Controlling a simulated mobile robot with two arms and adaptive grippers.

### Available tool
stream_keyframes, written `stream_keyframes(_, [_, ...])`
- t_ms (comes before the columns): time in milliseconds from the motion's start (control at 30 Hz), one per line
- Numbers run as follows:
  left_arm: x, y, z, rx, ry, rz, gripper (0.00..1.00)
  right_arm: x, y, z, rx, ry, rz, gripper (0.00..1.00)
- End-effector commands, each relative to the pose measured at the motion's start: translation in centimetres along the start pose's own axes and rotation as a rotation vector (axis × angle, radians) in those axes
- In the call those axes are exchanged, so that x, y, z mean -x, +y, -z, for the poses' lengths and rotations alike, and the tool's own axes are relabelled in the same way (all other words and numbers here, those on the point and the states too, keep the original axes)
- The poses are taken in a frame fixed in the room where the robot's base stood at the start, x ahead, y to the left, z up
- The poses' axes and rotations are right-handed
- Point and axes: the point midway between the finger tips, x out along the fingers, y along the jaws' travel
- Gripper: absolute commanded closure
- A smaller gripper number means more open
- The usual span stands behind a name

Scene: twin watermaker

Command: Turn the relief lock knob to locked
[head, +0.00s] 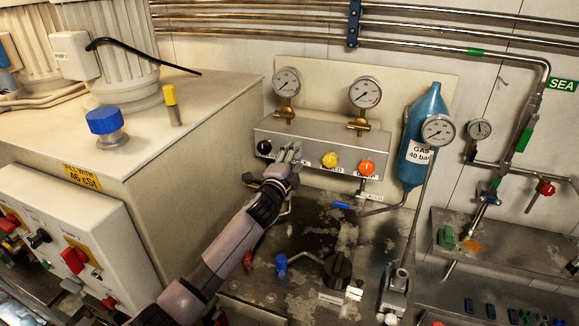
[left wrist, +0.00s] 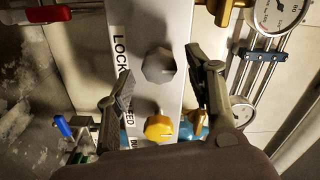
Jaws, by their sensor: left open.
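A grey faceted knob (left wrist: 158,67) sits on the pale panel in the left wrist view, beside a label reading "LOCK" (left wrist: 120,52); the rest of the label is partly covered. My left gripper (left wrist: 159,62) is open, with one finger on each side of the grey knob and no clear contact. In the head view my left gripper (head: 290,154) is at the front of the grey panel box (head: 312,137) and hides most of this knob, between the black knob (head: 264,147) and the yellow knob (head: 330,160). My right gripper is not in view.
An orange knob (head: 367,167) is at the panel's right end. Two gauges (head: 365,92) stand above the box. A blue gas bottle (head: 421,140) is to its right. A blue-handled valve (head: 343,206) and a dark knob (head: 338,266) lie below. A cream cabinet (head: 190,125) stands left.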

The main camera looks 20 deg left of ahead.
Motion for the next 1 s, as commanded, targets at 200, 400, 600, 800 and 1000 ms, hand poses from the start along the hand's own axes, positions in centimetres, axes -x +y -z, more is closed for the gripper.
stream_keyframes(200, [2.9,0.1,-0.1,-0.001,0.001,-0.001,0.51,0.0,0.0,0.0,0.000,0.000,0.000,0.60])
stream_keyframes(400, [7.0,0.2,-0.1,0.000,0.001,-0.002,0.51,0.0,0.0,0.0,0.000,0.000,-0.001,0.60])
stream_keyframes(600, [10.2,0.2,-0.1,-0.001,0.000,-0.002,0.51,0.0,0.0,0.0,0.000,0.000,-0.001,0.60])
stream_keyframes(800, [11.6,0.0,-0.1,-0.001,0.000,-0.001,0.51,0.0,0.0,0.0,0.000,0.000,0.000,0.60])
stream_keyframes(1000, [11.7,0.1,-0.1,-0.001,-0.001,-0.001,0.51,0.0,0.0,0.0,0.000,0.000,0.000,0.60])
